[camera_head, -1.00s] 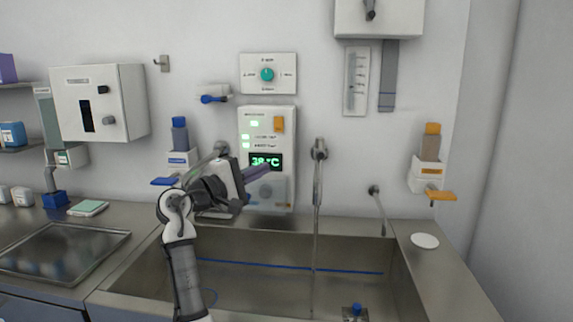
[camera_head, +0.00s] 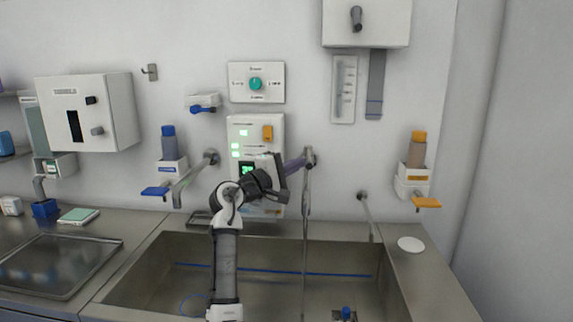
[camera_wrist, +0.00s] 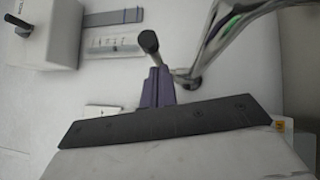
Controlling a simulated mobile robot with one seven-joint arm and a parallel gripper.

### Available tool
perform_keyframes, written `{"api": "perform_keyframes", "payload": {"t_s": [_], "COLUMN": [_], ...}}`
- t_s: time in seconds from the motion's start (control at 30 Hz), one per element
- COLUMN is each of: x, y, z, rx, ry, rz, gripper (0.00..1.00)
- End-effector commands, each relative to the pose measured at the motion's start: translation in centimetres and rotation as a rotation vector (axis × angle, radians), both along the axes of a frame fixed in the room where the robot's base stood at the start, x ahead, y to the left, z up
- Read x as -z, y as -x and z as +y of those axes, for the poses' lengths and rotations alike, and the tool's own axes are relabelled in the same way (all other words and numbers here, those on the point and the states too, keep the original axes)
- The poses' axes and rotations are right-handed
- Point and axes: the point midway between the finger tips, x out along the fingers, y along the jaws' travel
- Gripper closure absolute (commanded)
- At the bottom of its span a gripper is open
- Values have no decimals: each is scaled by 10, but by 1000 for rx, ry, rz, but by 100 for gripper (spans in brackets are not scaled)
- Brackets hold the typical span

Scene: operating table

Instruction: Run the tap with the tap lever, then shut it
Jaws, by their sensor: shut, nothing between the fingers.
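The tap (camera_head: 308,185) is a chrome spout on the wall above the sink, right of centre in the head view. A thin pale streak, like running water, drops from its end into the basin. My gripper (camera_head: 300,161) is at the upper part of the tap, its purple fingers shut and empty. In the wrist view the shut fingers (camera_wrist: 157,84) point at a lever with a dark round end (camera_wrist: 149,42), which seems to be the tap lever. Whether they touch it I cannot tell. The chrome spout (camera_wrist: 225,42) is to its right.
The steel sink (camera_head: 150,270) lies below. A control panel (camera_head: 240,130) is behind my arm. Bottle dispensers with a blue lever (camera_head: 156,191) and an orange lever (camera_head: 427,203) flank the tap. Another spout (camera_head: 195,174) is at left, and a wall box (camera_head: 367,22) hangs above.

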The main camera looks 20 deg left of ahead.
Motion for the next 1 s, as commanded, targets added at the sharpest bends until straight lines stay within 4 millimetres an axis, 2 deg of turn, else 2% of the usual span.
{"api": "perform_keyframes", "payload": {"t_s": [0.27, 0.5, 1.0], "x": [0, 0, 1], "y": [0, -2, -2], "z": [0, -17, -17], "rx": [0, 3, 1], "ry": [0, 1, 0], "rz": [1, 1, 1], "gripper": [100, 100, 100]}}
